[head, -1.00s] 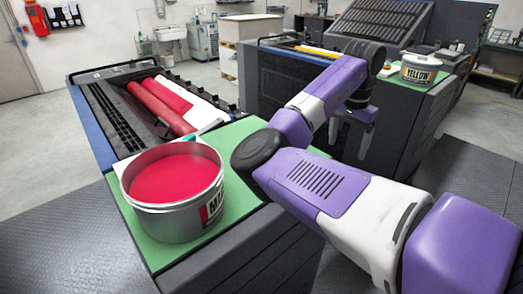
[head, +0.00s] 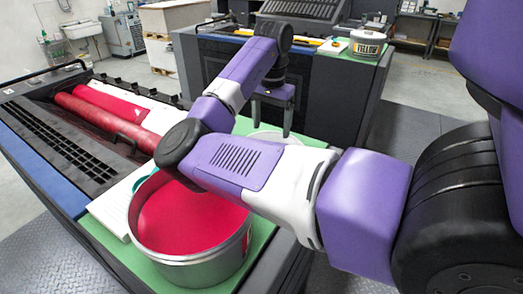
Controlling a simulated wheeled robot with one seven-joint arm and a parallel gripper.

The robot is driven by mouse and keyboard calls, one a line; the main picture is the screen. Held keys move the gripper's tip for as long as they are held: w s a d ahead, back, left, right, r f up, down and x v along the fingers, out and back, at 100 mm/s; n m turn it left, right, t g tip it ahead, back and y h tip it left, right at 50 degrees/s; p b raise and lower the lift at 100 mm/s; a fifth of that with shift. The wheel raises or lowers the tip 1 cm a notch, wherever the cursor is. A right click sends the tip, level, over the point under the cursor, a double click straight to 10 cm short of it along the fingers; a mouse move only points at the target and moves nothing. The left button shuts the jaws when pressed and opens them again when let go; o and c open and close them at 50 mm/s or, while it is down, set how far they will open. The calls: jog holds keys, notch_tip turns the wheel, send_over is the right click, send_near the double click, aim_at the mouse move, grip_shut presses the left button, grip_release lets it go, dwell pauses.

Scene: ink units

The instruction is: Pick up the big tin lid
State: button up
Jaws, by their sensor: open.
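A pale round disc (head: 266,135), likely the big tin lid, lies on the green top behind my forearm, which hides most of it. My gripper (head: 271,124) points down above or just beyond this disc, with its two fingers apart and nothing visible between them. I cannot tell how high the fingertips are above it. The big open tin (head: 192,270) of red ink stands on the green top at the front, partly covered by my arm.
The press with red rollers (head: 100,118) is at left. A teal-handled tool (head: 141,184) lies on a white sheet beside the tin. Grey floor is open at right.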

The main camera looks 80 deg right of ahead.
jog(key=shift+d+f+p, duration=0.15)
jog(key=shift+f+p, duration=0.5)
jog(key=shift+f, duration=2.85)
jog(key=c, duration=1.5)
jog(key=shift+r, duration=0.15)
